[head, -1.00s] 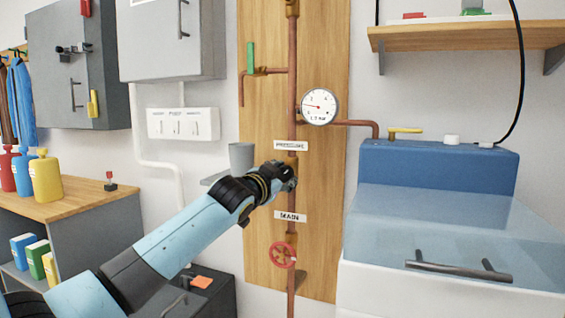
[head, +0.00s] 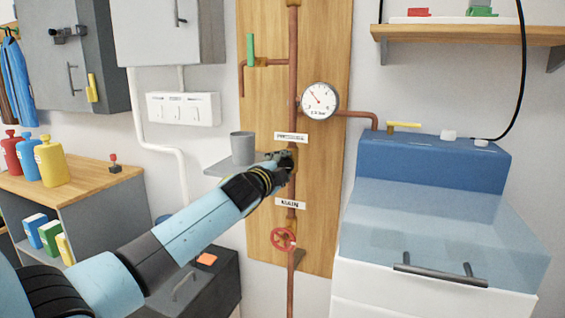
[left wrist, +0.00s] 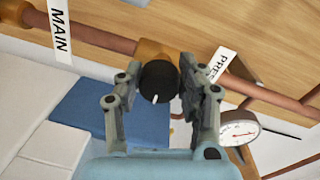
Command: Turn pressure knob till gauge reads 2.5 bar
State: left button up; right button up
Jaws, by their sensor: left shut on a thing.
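The pressure gauge (head: 320,100) is a round white dial on the copper pipe. Its needle points up and left; the scale is too small to read surely. The gauge also shows at the right of the left wrist view (left wrist: 238,128). The pressure knob (left wrist: 158,82) is a black round cap with a white mark, on a brass fitting by the pressure label (head: 291,138). My left gripper (head: 287,161) is at the knob, its two fingers (left wrist: 160,76) shut on the knob's sides. The gripper hides the knob in the head view. My right gripper is not in view.
A red valve wheel (head: 283,239) sits lower on the pipe, under the main label (head: 291,204). A grey cup (head: 242,147) stands on a small shelf left of my gripper. A blue-backed cabinet (head: 430,165) with a clear cover is at the right.

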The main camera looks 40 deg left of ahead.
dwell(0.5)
pick_arm(q)
jog(key=o, duration=1.2)
jog(key=shift+d, duration=0.1)
jog(key=shift+c, duration=0.2)
jog(key=f+v, duration=0.1)
jog(key=v, duration=1.1)
jog(key=shift+r, duration=0.4)
